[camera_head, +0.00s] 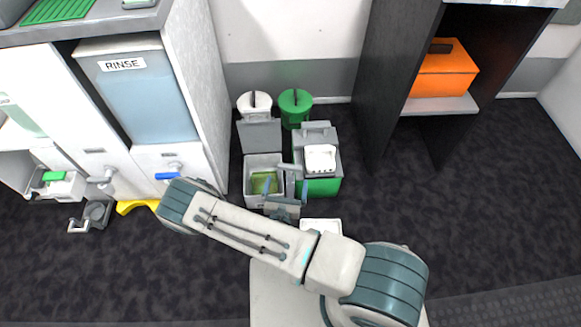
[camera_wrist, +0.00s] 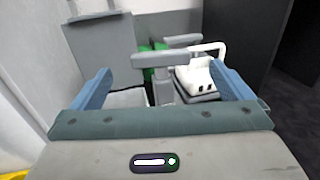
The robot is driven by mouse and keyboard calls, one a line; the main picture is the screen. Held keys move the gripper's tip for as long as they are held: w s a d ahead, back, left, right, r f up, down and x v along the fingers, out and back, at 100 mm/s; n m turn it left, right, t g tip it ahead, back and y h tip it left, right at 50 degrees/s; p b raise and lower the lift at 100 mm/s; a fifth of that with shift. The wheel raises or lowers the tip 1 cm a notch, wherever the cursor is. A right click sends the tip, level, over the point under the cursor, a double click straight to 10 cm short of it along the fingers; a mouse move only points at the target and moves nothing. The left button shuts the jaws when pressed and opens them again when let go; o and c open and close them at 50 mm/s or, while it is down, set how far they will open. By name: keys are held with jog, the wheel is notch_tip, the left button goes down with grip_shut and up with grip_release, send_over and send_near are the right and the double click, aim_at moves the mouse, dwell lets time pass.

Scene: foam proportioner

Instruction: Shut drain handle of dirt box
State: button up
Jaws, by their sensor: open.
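My gripper (camera_head: 286,188) is open, with its two blue fingers spread; they also show in the wrist view (camera_wrist: 160,88). A grey lever handle with a post (camera_wrist: 164,84) and a flat bar across its top stands between the fingers in that view, apart from both. It also shows in the head view (camera_head: 289,172). A light grey open box (camera_head: 252,190), which looks like the dirt box, lies just left of the gripper with its lid raised. Something yellow-green (camera_head: 263,182) is inside. My gripper and arm hide its front right part.
A green box (camera_head: 318,187) with a grey lid and a white piece (camera_head: 320,158) stands close on the right. White (camera_head: 254,103) and green (camera_head: 296,108) buckets stand behind. The RINSE cabinet (camera_head: 215,120) is left, and a dark shelf (camera_head: 385,90) right. Floor is clear at right.

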aim_at(290, 168)
jog(key=b+x, duration=0.1)
jog(key=x, duration=0.7)
jog(key=shift+s, duration=0.1)
jog(key=c, duration=1)
